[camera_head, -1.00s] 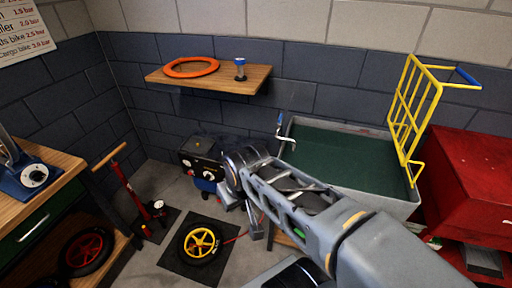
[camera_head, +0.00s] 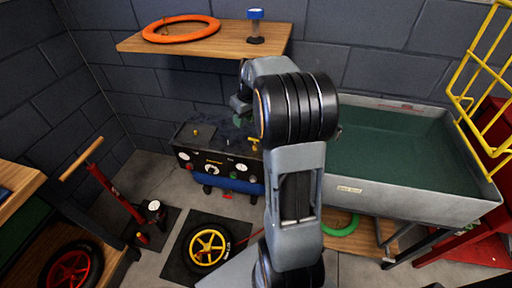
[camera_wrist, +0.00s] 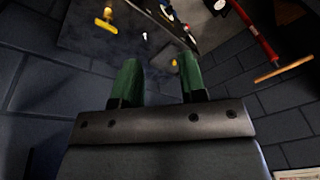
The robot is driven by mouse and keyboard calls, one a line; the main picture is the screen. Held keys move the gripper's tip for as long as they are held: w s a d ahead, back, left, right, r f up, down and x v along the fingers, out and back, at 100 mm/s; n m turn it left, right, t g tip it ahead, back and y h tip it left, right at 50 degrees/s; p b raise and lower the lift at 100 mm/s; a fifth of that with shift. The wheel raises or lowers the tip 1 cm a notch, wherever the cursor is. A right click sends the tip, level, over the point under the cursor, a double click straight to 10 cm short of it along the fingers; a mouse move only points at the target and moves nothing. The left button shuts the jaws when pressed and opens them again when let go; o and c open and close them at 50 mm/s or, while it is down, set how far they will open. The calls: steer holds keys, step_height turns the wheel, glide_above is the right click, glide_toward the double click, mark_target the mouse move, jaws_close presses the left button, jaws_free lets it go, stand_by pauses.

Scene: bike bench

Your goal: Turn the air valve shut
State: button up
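The black and blue compressor (camera_head: 215,160) stands on the floor by the back wall, with gauges and knobs on its front. A yellow valve handle (camera_head: 254,142) is at its right front; in the wrist view a yellow handle (camera_wrist: 105,22) shows at the upper left. A small yellow knob (camera_head: 196,132) sits on its top. My gripper (camera_wrist: 160,70) has two green fingers, apart with nothing between them. In the head view the gripper (camera_head: 240,120) is above the compressor, mostly hidden by my wrist, and apart from the yellow handle in the wrist view.
A wooden shelf (camera_head: 205,45) with an orange ring (camera_head: 181,28) hangs above. A grey basin (camera_head: 395,195) stands at right. A red pump (camera_head: 118,193) and a yellow-spoked wheel (camera_head: 207,247) on a dark mat are at left on the floor.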

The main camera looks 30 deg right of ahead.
steer(key=w+d+f+n+b, duration=0.1)
steer(key=w+d+f+b, duration=0.15)
steer(key=d+f, duration=0.45)
steer(key=n+t+y+b, duration=0.1)
steer(key=n+y+b, duration=0.1)
steer(key=n, duration=0.4)
glide_toward(254, 140)
steer(key=b+x, duration=0.1)
steer(key=x, duration=0.3)
steer(key=b+x, duration=0.1)
steer(key=x, duration=0.1)
steer(key=shift+w+d+f+b, duration=0.25)
steer(key=shift+f+b, duration=0.1)
steer(key=shift+f, duration=0.1)
steer(key=shift+w+a+f, duration=0.15)
steer(key=shift+a+f, duration=0.15)
steer(key=shift+f, duration=0.15)
jaws_close()
